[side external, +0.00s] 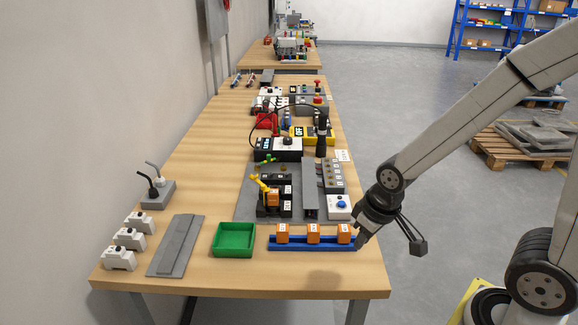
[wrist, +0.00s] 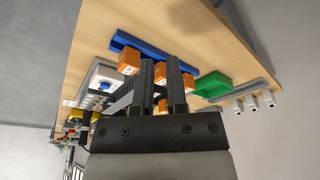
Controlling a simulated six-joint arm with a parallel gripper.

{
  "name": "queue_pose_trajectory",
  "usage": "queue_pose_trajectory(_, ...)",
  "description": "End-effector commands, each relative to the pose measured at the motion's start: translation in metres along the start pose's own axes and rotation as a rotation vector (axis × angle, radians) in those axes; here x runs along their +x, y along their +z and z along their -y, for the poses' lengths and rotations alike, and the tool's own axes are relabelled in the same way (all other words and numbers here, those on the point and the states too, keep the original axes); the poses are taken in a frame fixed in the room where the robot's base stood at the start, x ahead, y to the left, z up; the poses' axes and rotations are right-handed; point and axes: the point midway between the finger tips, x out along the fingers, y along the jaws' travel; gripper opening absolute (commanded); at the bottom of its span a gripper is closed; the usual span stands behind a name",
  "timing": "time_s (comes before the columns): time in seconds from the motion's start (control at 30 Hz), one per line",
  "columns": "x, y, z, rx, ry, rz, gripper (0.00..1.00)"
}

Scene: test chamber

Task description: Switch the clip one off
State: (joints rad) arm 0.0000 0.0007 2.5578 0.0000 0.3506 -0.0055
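I cannot tell which part is the clip one; labels are too small to read. Three orange blocks (side external: 313,233) with white labels sit in a row on a blue rail (side external: 300,246) at the table's front edge. Another orange block (side external: 273,198) with a yellow lever stands among black sockets behind them. Three white modules (side external: 129,238) stand at the front left; they also show in the wrist view (wrist: 252,102). My gripper (side external: 362,240) is at the right end of the blue rail. In the wrist view its fingers (wrist: 160,64) are apart, with no object visibly gripped.
A green tray (side external: 234,254) and a grey rail plate (side external: 176,245) lie left of the blue rail. A white box with a blue knob (side external: 340,204) stands behind my gripper. Switches, cables and a grey post (side external: 310,190) crowd the table's middle. The left side has bare wood.

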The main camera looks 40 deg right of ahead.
Motion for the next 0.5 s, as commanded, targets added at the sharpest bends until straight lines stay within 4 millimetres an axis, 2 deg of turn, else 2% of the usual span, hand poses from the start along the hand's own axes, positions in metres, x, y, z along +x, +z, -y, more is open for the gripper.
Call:
queue_pose_trajectory(0.27,-0.001,-0.017,0.0,-0.101,0.001,-0.01,0.0)
queue_pose_trajectory(0.5,-0.004,-0.049,0.0,-0.317,0.006,-0.027,0.0)
